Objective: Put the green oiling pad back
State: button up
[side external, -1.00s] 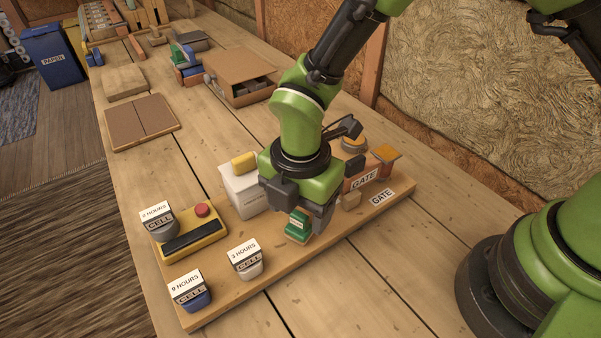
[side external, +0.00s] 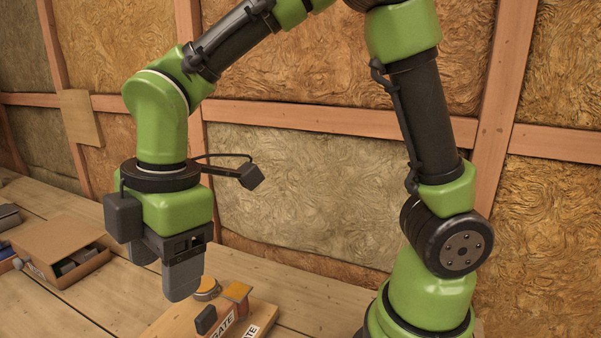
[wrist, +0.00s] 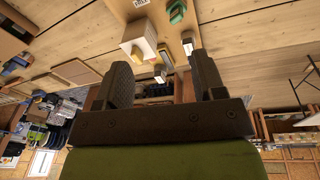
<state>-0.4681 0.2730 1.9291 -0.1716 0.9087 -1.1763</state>
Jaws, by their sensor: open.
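The green oiling pad (wrist: 177,11) shows at the top of the wrist view, apparently resting on the tan board. It is apart from my fingers. It is out of frame in the side external view. My gripper (side external: 162,276) is raised above the bench, fingers down, left of the board's visible end. In the wrist view my gripper (wrist: 160,64) has its two dark fingers spread with nothing held between them. A white box (wrist: 138,38) with a yellow piece on it stands on the board beside the pad.
The board's end (side external: 258,310) carries a round yellow-topped piece (side external: 207,289), an orange-topped piece (side external: 238,291), a dark block (side external: 206,319) and GATE labels. An open brown box (side external: 62,248) stands at left. The insulated wall is behind.

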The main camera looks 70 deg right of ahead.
jog(key=s+d+r+m+t, duration=0.5)
jog(key=s+d+r+m, duration=0.3)
jog(key=m, duration=1.1)
jog(key=s+d, duration=0.3)
jog(key=s, duration=0.1)
jog(key=shift+d+r+m+t+y, duration=0.2)
jog(key=shift+m+t+y, duration=0.1)
jog(key=shift+m+t, duration=0.1)
